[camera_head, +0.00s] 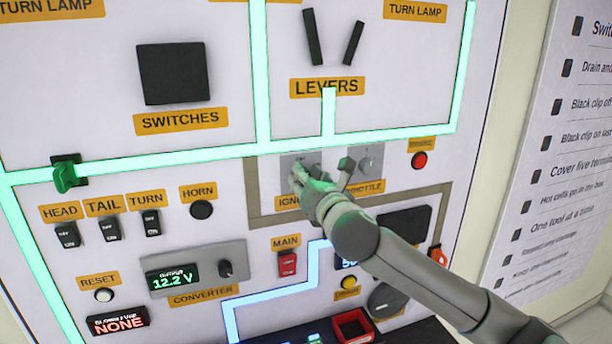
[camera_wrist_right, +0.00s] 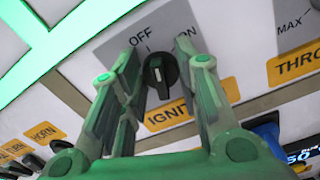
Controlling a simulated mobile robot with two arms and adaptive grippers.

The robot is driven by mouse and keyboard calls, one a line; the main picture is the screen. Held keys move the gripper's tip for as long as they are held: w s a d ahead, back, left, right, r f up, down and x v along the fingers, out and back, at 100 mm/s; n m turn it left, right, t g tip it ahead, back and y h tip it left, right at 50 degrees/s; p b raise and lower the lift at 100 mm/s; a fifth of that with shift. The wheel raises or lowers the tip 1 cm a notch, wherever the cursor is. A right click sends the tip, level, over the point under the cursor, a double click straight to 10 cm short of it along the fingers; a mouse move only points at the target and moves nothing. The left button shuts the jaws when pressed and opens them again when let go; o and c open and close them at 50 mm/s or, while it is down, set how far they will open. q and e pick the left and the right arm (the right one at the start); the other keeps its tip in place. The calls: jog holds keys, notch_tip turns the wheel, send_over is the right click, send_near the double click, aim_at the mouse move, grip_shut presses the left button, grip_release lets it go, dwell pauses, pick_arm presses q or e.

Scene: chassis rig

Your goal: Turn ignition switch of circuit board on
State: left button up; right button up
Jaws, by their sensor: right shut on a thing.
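The ignition switch (camera_wrist_right: 161,74) is a black round knob on a grey plate marked OFF and ON, above an orange label. It shows in the right wrist view between the fingers of my right gripper (camera_wrist_right: 162,75). Its pale pointer mark points roughly up, nearer to OFF than to ON. My right gripper is shut on the knob. In the head view my right gripper (camera_head: 318,172) is at the ignition plate (camera_head: 290,160), and the hand hides the knob. My left gripper is not in view.
The throttle knob (camera_head: 367,165) sits just right of my gripper. A red button (camera_head: 420,160) is further right. A red main switch (camera_head: 287,264) and a converter panel (camera_head: 193,274) are below. A green-handled switch (camera_head: 65,177) is at left. Two levers (camera_head: 314,37) are above.

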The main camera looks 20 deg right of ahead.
jog(key=shift+d+f+m+p, duration=0.1)
jog(key=shift+m+p, duration=0.4)
jog(key=shift+m, duration=3.6)
jog(key=o, duration=1)
jog(key=s, duration=1.2)
jog(key=shift+d, duration=0.25)
